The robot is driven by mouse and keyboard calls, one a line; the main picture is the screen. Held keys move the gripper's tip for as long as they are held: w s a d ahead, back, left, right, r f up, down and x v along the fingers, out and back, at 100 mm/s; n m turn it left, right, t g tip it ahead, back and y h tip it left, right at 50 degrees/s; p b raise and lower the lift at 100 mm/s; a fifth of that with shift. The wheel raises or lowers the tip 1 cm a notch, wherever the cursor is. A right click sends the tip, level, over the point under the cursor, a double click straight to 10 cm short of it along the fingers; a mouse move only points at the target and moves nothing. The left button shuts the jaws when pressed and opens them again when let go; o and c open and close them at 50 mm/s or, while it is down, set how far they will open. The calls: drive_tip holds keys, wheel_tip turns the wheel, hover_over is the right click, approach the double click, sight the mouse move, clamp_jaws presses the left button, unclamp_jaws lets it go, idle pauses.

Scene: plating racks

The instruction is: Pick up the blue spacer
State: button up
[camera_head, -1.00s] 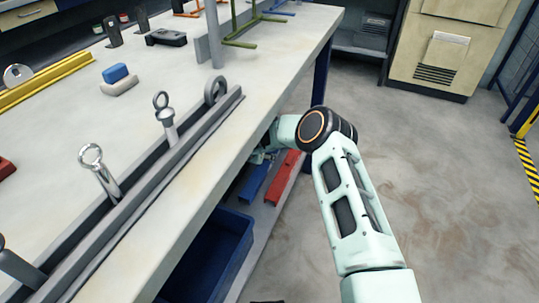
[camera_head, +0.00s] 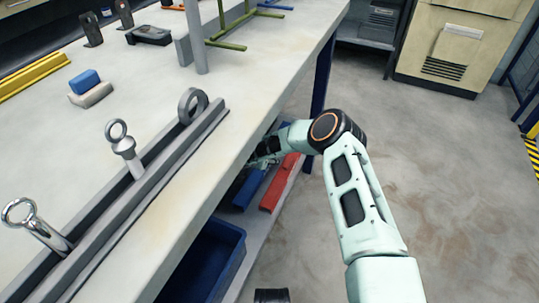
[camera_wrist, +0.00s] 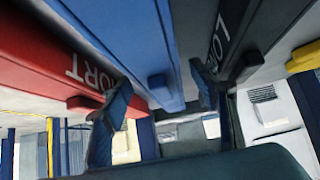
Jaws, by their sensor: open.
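A long blue bar (camera_head: 250,188), which looks like the blue spacer, lies on the shelf under the bench. It lies beside a red bar (camera_head: 279,182). In the wrist view the blue bar (camera_wrist: 125,40) passes between the spread fingers of my gripper (camera_wrist: 160,78), with a small blue tab (camera_wrist: 158,88) at its end. My gripper is open, and I see no contact with the bar. In the head view my gripper (camera_head: 264,152) is partly hidden under the bench edge. A smaller blue block (camera_head: 85,82) rests on a grey block on the bench top.
In the wrist view, the red bar (camera_wrist: 45,60) with white lettering and a dark lettered bar (camera_wrist: 255,35) flank the blue one. A dark blue bin (camera_head: 208,262) stands on the shelf nearer me. A blue bench leg (camera_head: 322,95) is close behind my arm. Open floor lies right.

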drive_tip(key=shift+w+f, duration=0.3)
drive_tip(key=shift+r, duration=0.1)
drive_tip(key=c, duration=1.4)
drive_tip(key=shift+o, duration=0.2)
